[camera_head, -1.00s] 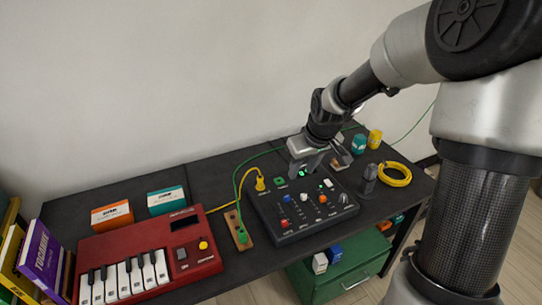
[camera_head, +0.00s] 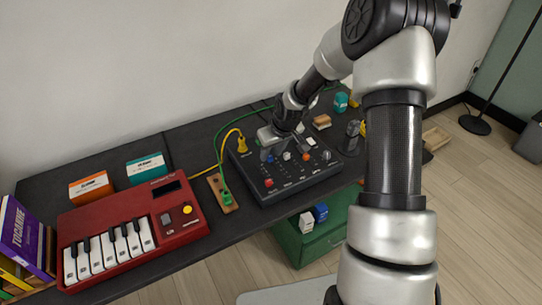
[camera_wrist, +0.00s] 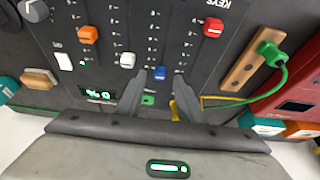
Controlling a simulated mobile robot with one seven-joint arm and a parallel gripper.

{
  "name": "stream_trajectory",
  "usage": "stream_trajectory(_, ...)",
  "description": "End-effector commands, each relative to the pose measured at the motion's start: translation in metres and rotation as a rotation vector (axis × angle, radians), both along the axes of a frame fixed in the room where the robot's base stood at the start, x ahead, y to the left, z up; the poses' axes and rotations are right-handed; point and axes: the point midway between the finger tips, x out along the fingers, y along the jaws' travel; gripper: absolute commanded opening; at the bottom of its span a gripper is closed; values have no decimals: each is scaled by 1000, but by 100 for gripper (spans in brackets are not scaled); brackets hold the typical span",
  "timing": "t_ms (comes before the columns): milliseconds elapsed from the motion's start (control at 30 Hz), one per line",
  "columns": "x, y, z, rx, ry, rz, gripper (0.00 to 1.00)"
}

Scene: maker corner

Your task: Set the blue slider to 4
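The dark control panel (camera_head: 300,185) lies on the table with several coloured slider caps. The blue slider cap (camera_wrist: 160,73) is at the end of its slot nearest my gripper in the wrist view; it also shows in the head view (camera_head: 270,158). My gripper (camera_wrist: 160,76) is over the panel, its fingertips on either side of the blue cap with narrow gaps showing. I cannot tell whether either finger touches it. The scale numbers beside the slot are too small to read surely. My gripper also shows in the head view (camera_head: 273,146).
White (camera_wrist: 127,60), orange (camera_wrist: 88,34) and red (camera_wrist: 213,27) caps sit close by on the panel. A green plug (camera_wrist: 270,52) stands in a wooden block beside it. A red keyboard (camera_head: 130,235) is to the left in the head view. A green drawer unit (camera_head: 310,240) is below.

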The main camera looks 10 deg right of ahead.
Motion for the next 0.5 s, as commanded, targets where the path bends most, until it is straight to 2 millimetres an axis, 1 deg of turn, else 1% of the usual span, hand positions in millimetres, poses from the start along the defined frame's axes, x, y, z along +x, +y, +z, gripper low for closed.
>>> stream_trajectory(33, 3, 0, -7, -1, 0, 0, 34)
stream_trajectory(100, 5, 1, -12, -1, 0, 0, 34)
stream_trajectory(200, 7, 2, -16, -1, -1, 1, 34)
stream_trajectory(467, 7, 2, -17, -1, -1, 0, 34)
stream_trajectory(500, 7, 2, -17, -1, -1, 0, 33)
